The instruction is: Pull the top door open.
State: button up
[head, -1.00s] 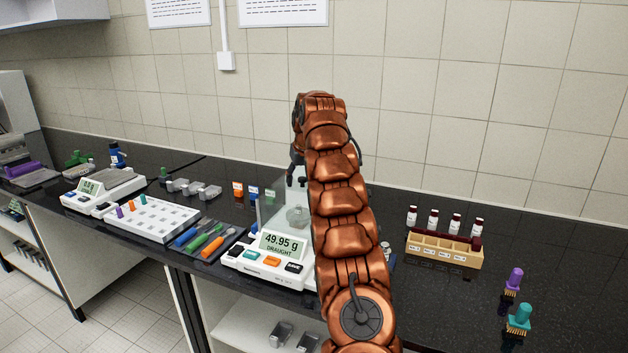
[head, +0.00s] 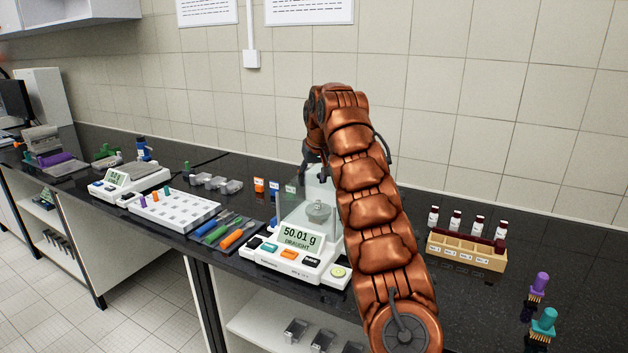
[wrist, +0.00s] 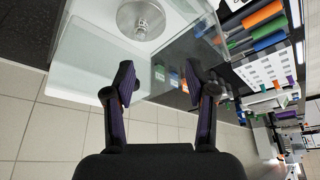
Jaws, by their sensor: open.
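The balance (head: 290,262) has a clear glass draught shield (head: 294,212) around its pan, and its display reads 50.01 g with DRAUGHT below. A metal weight stands on the pan inside, also visible through the glass in the wrist view (wrist: 141,18). The top door (wrist: 85,62) seems to be the clear pane near my fingers; whether it is shut is hard to tell. My gripper (wrist: 158,84) is open, with nothing seen between its fingers. In the head view it shows at the shield's upper back (head: 312,168), partly hidden by my arm. Contact with the glass cannot be told.
Left of the balance lie several coloured-handled tools (head: 222,230), a white rack (head: 172,210) and a second balance (head: 128,182). Small coloured containers (head: 268,186) stand behind. A wooden vial rack (head: 466,250) and two brushes (head: 542,310) are on the right. The tiled wall is behind the bench.

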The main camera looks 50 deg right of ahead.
jog(key=v, duration=0.5)
jog(key=s+a+g+y+b, duration=0.1)
jog(key=a, duration=1.4)
jog(key=shift+s+r+n, duration=0.35)
jog(key=shift+r+n, duration=0.05)
jog(key=shift+r, duration=0.05)
dwell(0.3)
